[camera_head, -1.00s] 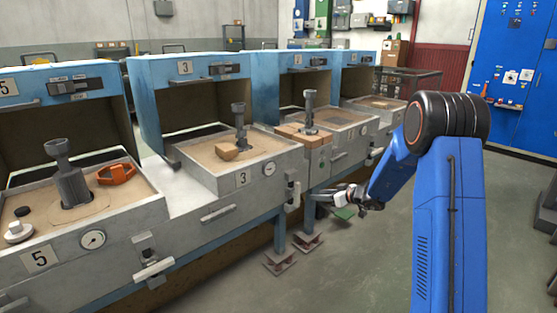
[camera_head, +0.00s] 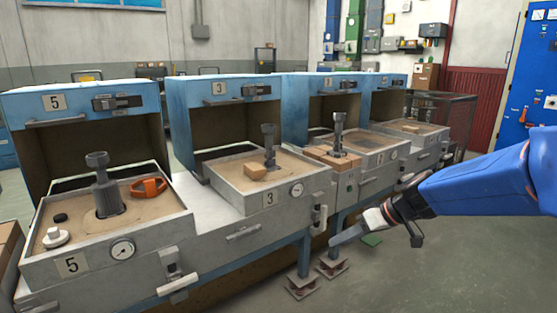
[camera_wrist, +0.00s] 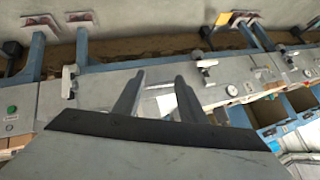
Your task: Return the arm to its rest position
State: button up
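My blue arm (camera_head: 480,187) reaches in from the right edge of the head view, its forearm roughly level. My gripper (camera_head: 345,234) is low in front of the bench, pointing left towards the table legs. In the wrist view, its two grey fingers (camera_wrist: 158,98) stand apart with no object held between them. The gap shows bench front behind it. In the head view the fingers overlap and their opening is hard to see.
Station 5 (camera_head: 110,262) and station 3 (camera_head: 262,205) have sand trays with dark upright posts. An orange part (camera_head: 149,188) lies in station 5's tray. Bench legs with foot plates (camera_head: 303,285) stand near my gripper. Floor at lower right (camera_head: 470,270) is clear.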

jog(key=s+d+m+h, duration=0.3)
jog(key=s+d, duration=0.2)
jog(key=s, duration=0.8)
jog(key=s+d+m+h, duration=0.3)
jog(key=s+d+h, duration=0.1)
jog(key=s, duration=0.9)
jog(key=shift+s+d+f+t+h, duration=0.15)
jog(key=shift+d+f+t+h, duration=0.15)
jog(key=shift+d, duration=0.4)
